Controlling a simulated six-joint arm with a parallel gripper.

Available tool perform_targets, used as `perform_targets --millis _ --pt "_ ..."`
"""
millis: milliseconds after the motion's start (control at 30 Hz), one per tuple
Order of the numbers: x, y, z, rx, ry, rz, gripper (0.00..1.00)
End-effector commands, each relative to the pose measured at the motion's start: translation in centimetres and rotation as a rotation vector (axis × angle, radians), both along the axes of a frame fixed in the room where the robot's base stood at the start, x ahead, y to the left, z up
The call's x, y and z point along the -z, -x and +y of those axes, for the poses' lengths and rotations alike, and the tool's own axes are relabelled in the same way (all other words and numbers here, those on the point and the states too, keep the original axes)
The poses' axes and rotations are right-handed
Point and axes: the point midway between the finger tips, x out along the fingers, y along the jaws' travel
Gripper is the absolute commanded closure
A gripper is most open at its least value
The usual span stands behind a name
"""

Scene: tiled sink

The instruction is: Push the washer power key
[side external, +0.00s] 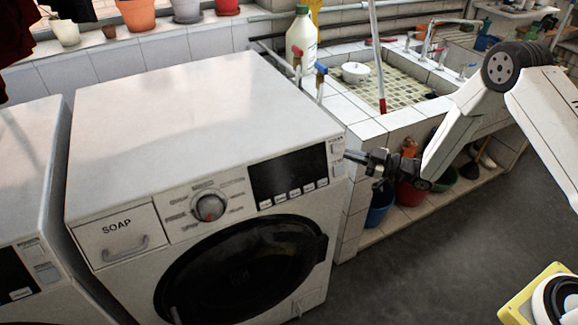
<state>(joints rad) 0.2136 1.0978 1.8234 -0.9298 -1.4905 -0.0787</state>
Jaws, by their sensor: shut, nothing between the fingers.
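The white washer (205,115) stands in the middle of the side external view, with a round dial, a dark display (283,174) and a row of small keys under it. At the right end of its front panel is a narrow strip with a small labelled key (336,150), which looks like the power key; the lettering is too small to read surely. My gripper (349,155) is shut and empty, just right of this strip, with its fingers pointing left at it. I cannot tell whether the fingertips touch the key.
A second white machine (25,190) stands close at the left. A tiled sink (385,90) with taps and a bottle (301,42) is behind my gripper. Buckets (379,208) sit under the sink. The grey floor in front is clear, apart from a yellow object (535,290) at the lower right.

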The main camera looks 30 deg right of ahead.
Motion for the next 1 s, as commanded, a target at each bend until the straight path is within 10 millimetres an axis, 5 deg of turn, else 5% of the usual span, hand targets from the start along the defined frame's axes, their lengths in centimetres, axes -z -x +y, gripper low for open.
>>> perform_targets --millis 500,1000 --pt "-1.2 3.3 0.0 0.000 0.001 -0.001 1.00" --pt "-1.3 3.5 0.0 0.006 0.009 0.006 1.00"
